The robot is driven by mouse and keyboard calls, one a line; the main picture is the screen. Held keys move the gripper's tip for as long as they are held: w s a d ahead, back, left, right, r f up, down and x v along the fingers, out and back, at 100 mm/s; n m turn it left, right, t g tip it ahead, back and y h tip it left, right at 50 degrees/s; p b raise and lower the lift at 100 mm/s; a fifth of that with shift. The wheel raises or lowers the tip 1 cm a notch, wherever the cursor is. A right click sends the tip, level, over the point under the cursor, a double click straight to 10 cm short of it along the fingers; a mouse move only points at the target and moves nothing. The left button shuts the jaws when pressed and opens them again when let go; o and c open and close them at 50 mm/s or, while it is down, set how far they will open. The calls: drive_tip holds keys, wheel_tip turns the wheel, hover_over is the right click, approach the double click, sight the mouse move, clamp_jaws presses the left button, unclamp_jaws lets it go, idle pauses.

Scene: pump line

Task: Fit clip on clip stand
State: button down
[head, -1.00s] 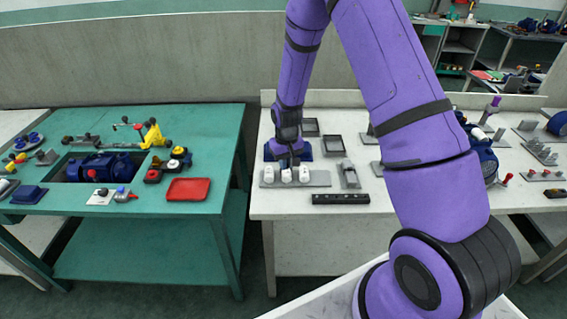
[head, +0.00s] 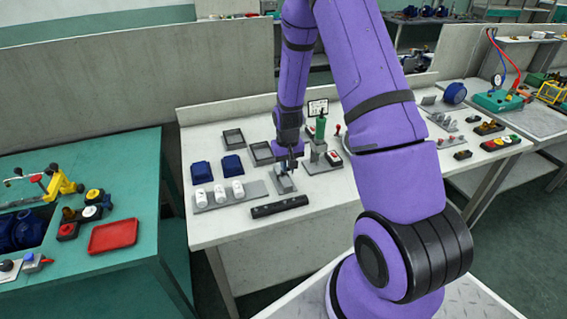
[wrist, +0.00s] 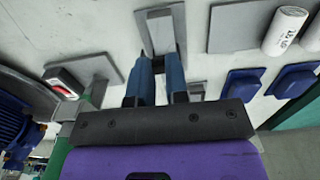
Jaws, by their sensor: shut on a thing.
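The clip stand, a small grey plate with a raised block (head: 285,186), stands on the white bench near its front. In the wrist view the grey stand (wrist: 144,32) lies straight ahead of the fingers. My gripper (head: 291,165) is low over the stand in the head view. In the wrist view my gripper (wrist: 160,64) has its two blue-grey fingers close together, shut on the clip, at the stand's near end. The clip is mostly hidden between the fingers. I cannot tell whether it touches the stand.
A grey plate with white cylinders (head: 219,193) is left of the stand. A black bar (head: 280,206) lies in front. Blue parts (head: 232,165) and open trays (head: 233,138) are behind and left.

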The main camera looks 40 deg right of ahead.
drive_tip(key=shift+f, duration=2.7)
drive_tip(key=shift+a, duration=0.1)
drive_tip(key=c, duration=1)
unclamp_jaws()
drive_tip(key=shift+c, duration=0.2)
drive_tip(key=shift+r, duration=2.95)
wheel_tip(320, 180, up, 11)
hover_over(287, 184)
drive_tip(key=shift+f, duration=0.1)
